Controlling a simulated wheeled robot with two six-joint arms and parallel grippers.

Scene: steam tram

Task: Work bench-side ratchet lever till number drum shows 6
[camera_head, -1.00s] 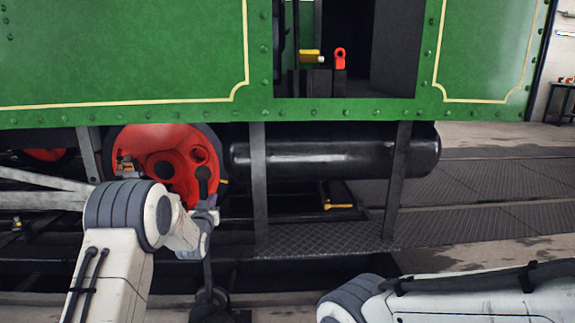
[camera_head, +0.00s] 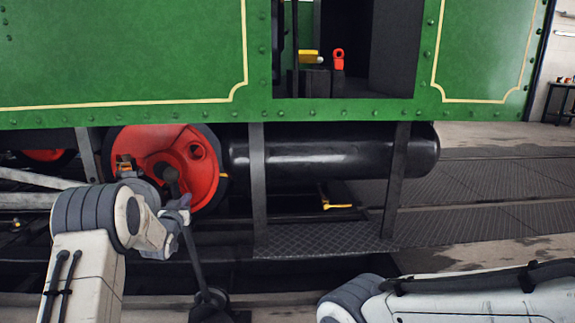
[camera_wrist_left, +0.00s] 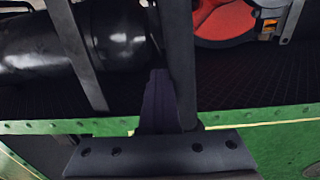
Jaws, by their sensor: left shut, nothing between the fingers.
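The ratchet lever (camera_head: 195,262) is a dark bar with a round knob on top, in front of the red wheel. It rises from a dark round base (camera_head: 212,297) and leans left. My left gripper (camera_head: 180,204) is shut and empty at the lever's upper part. In the left wrist view the shut fingers (camera_wrist_left: 159,100) lie right beside the lever's dark bar (camera_wrist_left: 181,60); they seem to touch it. I cannot make out the number drum or a figure on it. My right gripper is out of view.
The green tram side (camera_head: 120,60) hangs above, with a red wheel (camera_head: 195,160) and a black cylinder tank (camera_head: 330,150) under it. A step plate (camera_head: 325,238) on two uprights stands right of the lever. My right arm lies at the lower right.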

